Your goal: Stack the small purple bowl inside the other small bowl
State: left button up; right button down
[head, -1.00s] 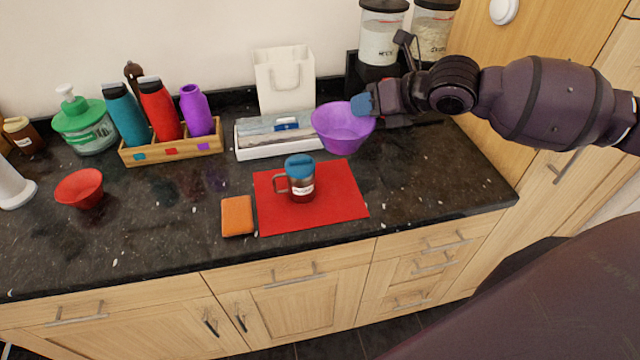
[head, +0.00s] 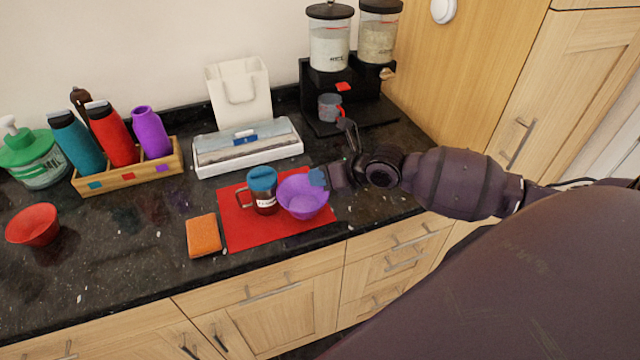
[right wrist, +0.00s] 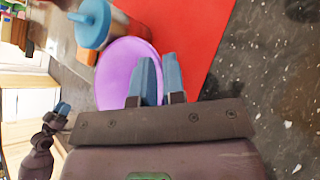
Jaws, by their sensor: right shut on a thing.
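The small purple bowl (head: 302,195) is over the right part of the red mat, just right of the mug; I cannot tell whether it touches the mat. My right gripper (head: 318,178) is shut on its right rim. In the right wrist view the blue fingers (right wrist: 156,80) grip the edge of the purple bowl (right wrist: 122,70). The other small bowl, red (head: 33,226), stands upright on the counter at the far left. It looks empty. My left gripper (right wrist: 62,109) shows only small at the left of the right wrist view; its jaws are unclear.
A lidded mug (head: 263,190) stands on the red mat (head: 240,232), close to the purple bowl. An orange sponge (head: 203,236) lies left of the mat. A bottle crate (head: 125,178), white box (head: 250,160) and dispensers (head: 350,90) line the back. Counter between sponge and red bowl is clear.

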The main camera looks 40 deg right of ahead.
jog(key=shift+f, duration=1.4)
jog(key=shift+f, duration=0.1)
jog(key=c, duration=1.2)
grip_release()
